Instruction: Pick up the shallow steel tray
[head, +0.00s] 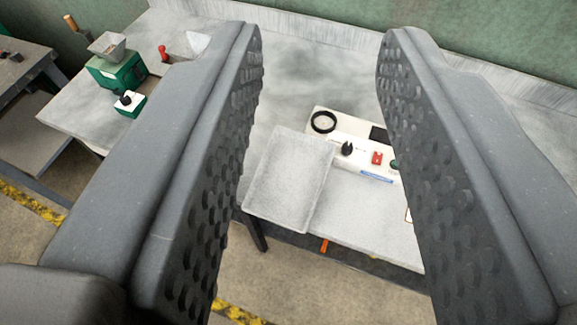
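The shallow steel tray (290,180) is a light grey rectangle with a low rim. It lies near the front edge of the grey bench, slightly turned, and shows between my fingers. My gripper (320,55) is open, with two dark grey, dimpled fingers spread wide on either side of the view. The tray is beyond the fingers and seems apart from them. The left finger's edge comes close to the tray's left side in the picture. Nothing is between the fingers.
A white panel (350,128) with a black ring, a knob and a red switch is right of the tray, partly behind my right finger. A green machine with a hopper (113,70) stands on the bench at left. The bench behind the tray (310,60) is clear.

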